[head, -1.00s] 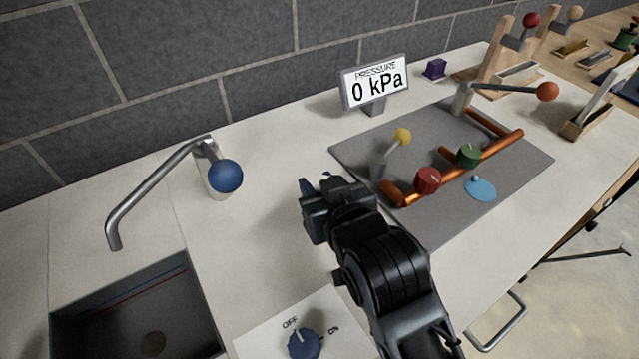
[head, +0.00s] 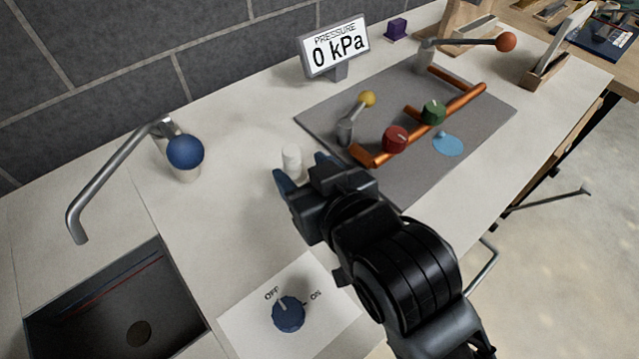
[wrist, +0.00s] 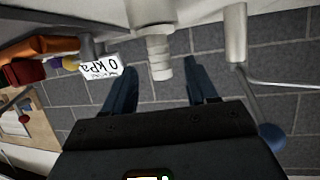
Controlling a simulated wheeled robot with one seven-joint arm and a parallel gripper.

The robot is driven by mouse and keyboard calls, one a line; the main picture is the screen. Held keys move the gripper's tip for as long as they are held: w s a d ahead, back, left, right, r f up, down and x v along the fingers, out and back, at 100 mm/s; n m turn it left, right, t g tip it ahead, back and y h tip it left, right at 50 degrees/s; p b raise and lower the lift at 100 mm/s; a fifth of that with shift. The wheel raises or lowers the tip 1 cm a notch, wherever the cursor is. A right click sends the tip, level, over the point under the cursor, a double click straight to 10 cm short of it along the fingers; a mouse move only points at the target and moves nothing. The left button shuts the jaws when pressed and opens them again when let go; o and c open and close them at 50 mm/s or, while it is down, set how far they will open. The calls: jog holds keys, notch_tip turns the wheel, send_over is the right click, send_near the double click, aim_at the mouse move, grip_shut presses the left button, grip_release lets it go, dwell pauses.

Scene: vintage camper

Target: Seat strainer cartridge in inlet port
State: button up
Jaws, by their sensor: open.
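A small white ribbed cylinder (head: 291,160), which looks like the strainer cartridge, stands upright on the counter just beyond my gripper (head: 304,171). My gripper is open, with its blue fingers pointing toward the cylinder. In the wrist view, the picture is upside down and the cylinder (wrist: 158,55) appears between the lines of the two fingers (wrist: 156,78), with no contact visible. The copper pipe assembly (head: 436,120) lies on a grey mat to the right. I cannot tell which opening is the inlet port.
A faucet with a blue ball (head: 186,152) and a sink (head: 110,310) are at left. A blue OFF/ON knob (head: 288,314) is in front. The pressure display (head: 335,45) reads 0 kPa. A yellow-knobbed lever (head: 357,115) rises from the grey mat (head: 400,185).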

jog(key=shift+v, duration=2.45)
